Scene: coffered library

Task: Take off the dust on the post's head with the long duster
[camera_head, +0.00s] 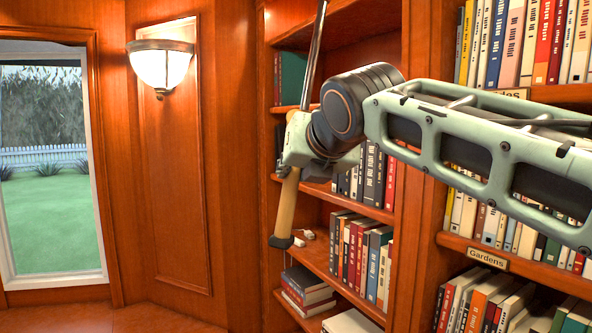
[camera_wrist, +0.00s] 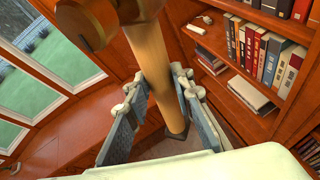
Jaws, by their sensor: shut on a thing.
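The long duster has a pale wooden handle (camera_head: 286,205) with a dark end cap at the bottom. A thin dark shaft (camera_head: 315,50) rises from above my gripper and leaves the top of the head view, so the duster's head is out of sight. My gripper (camera_head: 297,160) is shut on the handle and holds it nearly upright, slightly tilted. In the wrist view the handle (camera_wrist: 158,60) passes between the two fingers of my gripper (camera_wrist: 160,95). A brown rounded part (camera_wrist: 85,22) shows at the handle's upper end there. I cannot make out the post or its dusty head in either view.
Bookshelves (camera_head: 420,190) full of books stand close behind my arm and on the right. A lit wall lamp (camera_head: 162,65) hangs on the wood panel at left. A window (camera_head: 50,165) is further left. Open space lies before the panel.

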